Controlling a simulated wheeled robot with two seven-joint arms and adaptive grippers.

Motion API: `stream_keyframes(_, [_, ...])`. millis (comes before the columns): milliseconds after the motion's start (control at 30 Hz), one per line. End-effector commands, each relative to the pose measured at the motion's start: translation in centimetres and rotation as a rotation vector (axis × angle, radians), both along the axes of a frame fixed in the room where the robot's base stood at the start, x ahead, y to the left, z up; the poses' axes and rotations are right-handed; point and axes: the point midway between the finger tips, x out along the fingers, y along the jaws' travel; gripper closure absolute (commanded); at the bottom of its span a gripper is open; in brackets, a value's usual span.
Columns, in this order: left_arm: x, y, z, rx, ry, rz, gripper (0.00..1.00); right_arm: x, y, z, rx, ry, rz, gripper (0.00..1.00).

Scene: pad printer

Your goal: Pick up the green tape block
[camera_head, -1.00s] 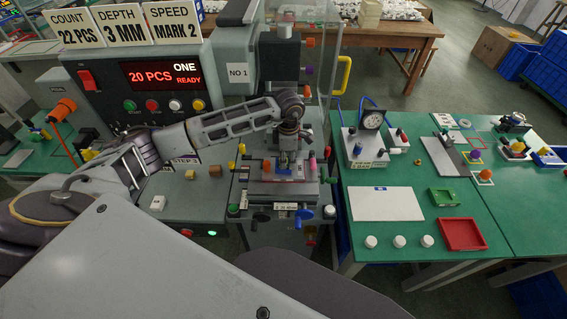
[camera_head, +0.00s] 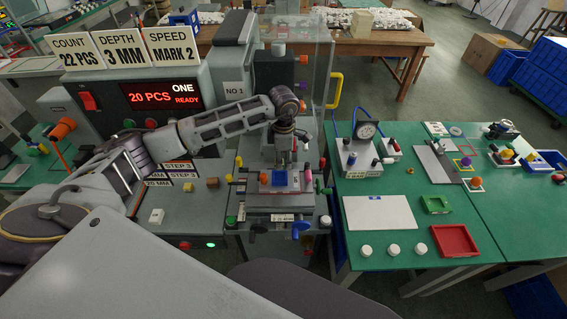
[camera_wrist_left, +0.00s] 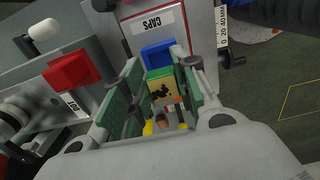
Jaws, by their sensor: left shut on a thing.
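My left gripper (camera_head: 285,158) is above the pad printer's fixture (camera_head: 265,190) in the head view. In the left wrist view its two fingers (camera_wrist_left: 158,98) are closed on the green tape block (camera_wrist_left: 162,88), which has a green top edge and a yellowish face with dark marks. The block is too small to make out in the head view. A blue block (camera_head: 278,178) sits on the fixture just below the gripper, and it also shows in the left wrist view (camera_wrist_left: 157,53) beyond the held block. My right gripper is not in view.
The printer head (camera_head: 277,70) and a clear guard (camera_head: 322,75) stand close behind the gripper. Knobs and a crank (camera_wrist_left: 232,61) surround the fixture. To the right, a green table holds a dial gauge (camera_head: 366,130), a white board (camera_head: 380,213) and a red tray (camera_head: 455,241).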

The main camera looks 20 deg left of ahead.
Motion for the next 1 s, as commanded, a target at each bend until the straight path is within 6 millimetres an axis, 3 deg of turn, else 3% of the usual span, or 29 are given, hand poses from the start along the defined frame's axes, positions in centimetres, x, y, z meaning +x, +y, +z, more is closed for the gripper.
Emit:
stream_keyframes(100, [0.0, 0.1, 1.7, 0.001, -0.002, 0.001, 0.88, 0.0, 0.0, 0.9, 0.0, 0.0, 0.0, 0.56])
stream_keyframes(300, [0.0, 0.0, 3.2, 0.0, -0.001, 0.001, 0.88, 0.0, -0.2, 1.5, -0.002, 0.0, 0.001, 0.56])
stream_keyframes(1000, [0.0, 0.0, 3.6, 0.0, 0.0, 0.0, 0.88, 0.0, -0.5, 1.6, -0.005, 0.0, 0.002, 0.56])
